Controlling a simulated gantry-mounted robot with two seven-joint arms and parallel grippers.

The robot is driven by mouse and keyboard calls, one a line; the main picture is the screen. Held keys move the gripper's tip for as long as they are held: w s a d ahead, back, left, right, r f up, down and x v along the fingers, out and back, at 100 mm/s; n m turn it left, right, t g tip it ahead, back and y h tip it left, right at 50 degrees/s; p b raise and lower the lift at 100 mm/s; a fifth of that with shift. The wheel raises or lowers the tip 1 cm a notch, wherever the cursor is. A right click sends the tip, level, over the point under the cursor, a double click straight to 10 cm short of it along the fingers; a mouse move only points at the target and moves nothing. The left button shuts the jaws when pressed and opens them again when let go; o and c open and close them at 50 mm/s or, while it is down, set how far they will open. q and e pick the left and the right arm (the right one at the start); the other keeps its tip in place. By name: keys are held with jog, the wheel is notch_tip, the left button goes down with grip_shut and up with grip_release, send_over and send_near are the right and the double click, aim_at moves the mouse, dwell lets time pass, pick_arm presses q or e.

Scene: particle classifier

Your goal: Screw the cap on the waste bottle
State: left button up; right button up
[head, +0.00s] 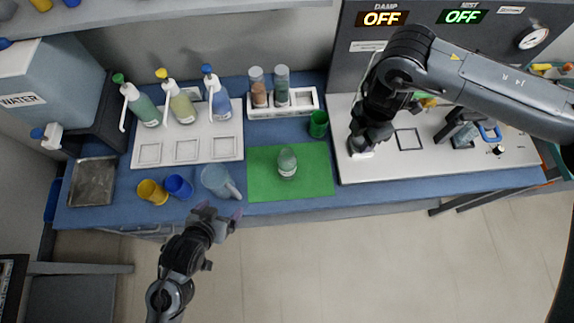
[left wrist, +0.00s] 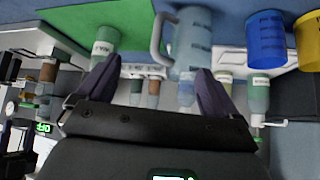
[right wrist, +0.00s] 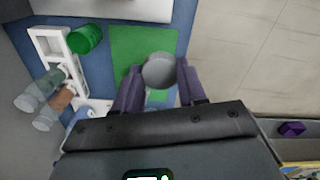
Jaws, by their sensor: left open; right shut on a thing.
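A pale green bottle, apparently the waste bottle (head: 287,162), stands upright on the green mat (head: 318,182). It also shows in the left wrist view (left wrist: 106,42). My right gripper (head: 362,140) is over the white board, to the right of the mat. It is shut on a grey round thing that looks like the cap (right wrist: 159,71), seen between its fingers in the right wrist view. My left gripper (head: 218,212) is open and empty, in front of the table edge, below the pitcher and left of the bottle. The bottle's mouth is too small to make out.
A pale blue pitcher (head: 216,181), a blue cup (head: 178,187) and a yellow cup (head: 152,191) stand left of the mat. A green cup (head: 318,124) and a white rack (head: 304,106) with bottles are behind it. Several pump bottles stand on a white tray (head: 228,150).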

pick_arm(q)
jog(key=w+d+m+t+h, duration=0.1)
jog(key=w+d+t+h, duration=0.1)
jog(key=w+d, duration=0.15)
jog(key=m+t+h, duration=0.1)
jog(key=m+h, duration=0.2)
jog(key=h, duration=0.1)
send_near(281, 167)
jog(key=shift+w+d+f+b, duration=0.15)
jog(key=shift+w+d+b, duration=0.15)
jog(key=shift+d, duration=0.1)
pick_arm(e)
jog(key=w+a+f+n, duration=0.1)
jog(key=a+n, duration=0.8)
jog(key=n, duration=0.2)
jog(key=w+a+f+n, duration=0.1)
jog(key=a+f+n, duration=0.1)
jog(key=a+n, duration=0.7)
jog(key=n, duration=0.3)
jog(key=shift+w+a+n, duration=0.2)
jog(key=shift+w+n, duration=0.05)
jog(key=shift+n, duration=0.05)
pick_arm(q)
jog(key=x, duration=1.2)
jog(key=shift+a, duration=0.1)
jog(key=shift+c, duration=0.2)
